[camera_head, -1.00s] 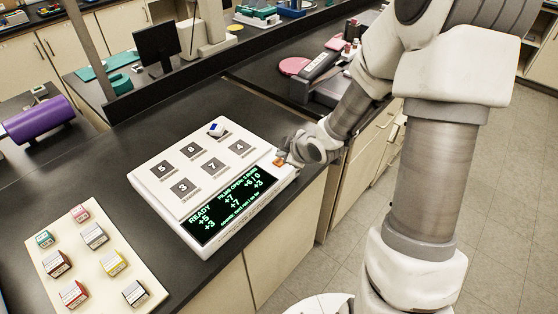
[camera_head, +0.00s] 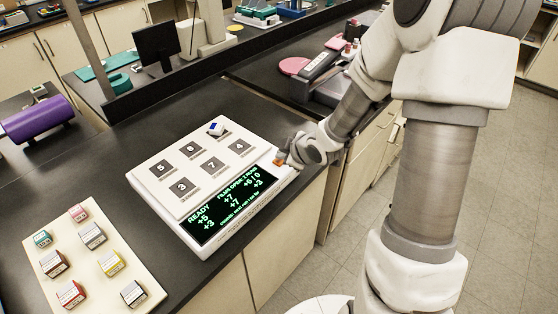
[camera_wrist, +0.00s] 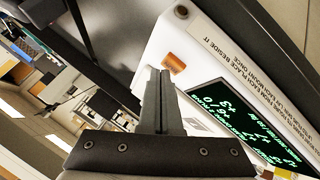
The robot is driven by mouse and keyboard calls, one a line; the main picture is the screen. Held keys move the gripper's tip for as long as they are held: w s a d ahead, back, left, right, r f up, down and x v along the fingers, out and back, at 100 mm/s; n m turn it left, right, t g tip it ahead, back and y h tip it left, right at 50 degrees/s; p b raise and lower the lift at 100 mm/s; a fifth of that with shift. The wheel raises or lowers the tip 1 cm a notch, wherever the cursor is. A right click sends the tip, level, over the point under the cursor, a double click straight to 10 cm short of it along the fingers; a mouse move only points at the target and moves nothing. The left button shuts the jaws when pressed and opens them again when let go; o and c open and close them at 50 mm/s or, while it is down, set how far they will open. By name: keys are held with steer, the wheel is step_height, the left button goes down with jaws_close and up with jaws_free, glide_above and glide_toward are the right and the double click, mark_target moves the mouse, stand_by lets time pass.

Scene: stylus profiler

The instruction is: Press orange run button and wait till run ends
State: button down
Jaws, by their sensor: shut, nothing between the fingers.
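The white profiler (camera_head: 165,170) stands on the black bench, with several numbered dark pads on top. A small blue-and-white block (camera_head: 215,129) sits on the pad at its far edge. Its dark screen (camera_head: 228,210) shows green text with "READY" and several numbers. The orange run button (camera_head: 279,161) is at the profiler's right corner; it also shows in the wrist view (camera_wrist: 175,63). My gripper (camera_wrist: 158,72) is shut and empty, its fingertips close beside the button. In the head view my gripper (camera_head: 286,155) hovers at that corner; contact cannot be told.
A cream tray (camera_head: 75,283) with several coloured blocks lies at the left of the bench. A purple cylinder (camera_head: 38,121), a dark monitor (camera_head: 157,45) and other instruments stand further back. Bare black bench lies behind the profiler.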

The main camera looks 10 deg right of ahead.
steer(key=shift+f+b, duration=0.4)
stand_by(0.3)
steer(key=shift+r+p, duration=0.7)
steer(key=shift+r, duration=0.1)
step_height(320, 180, up, 5)
steer(key=p, duration=0.4)
steer(key=shift+r+p, duration=0.1)
steer(key=shift+p, duration=0.25)
stand_by(0.6)
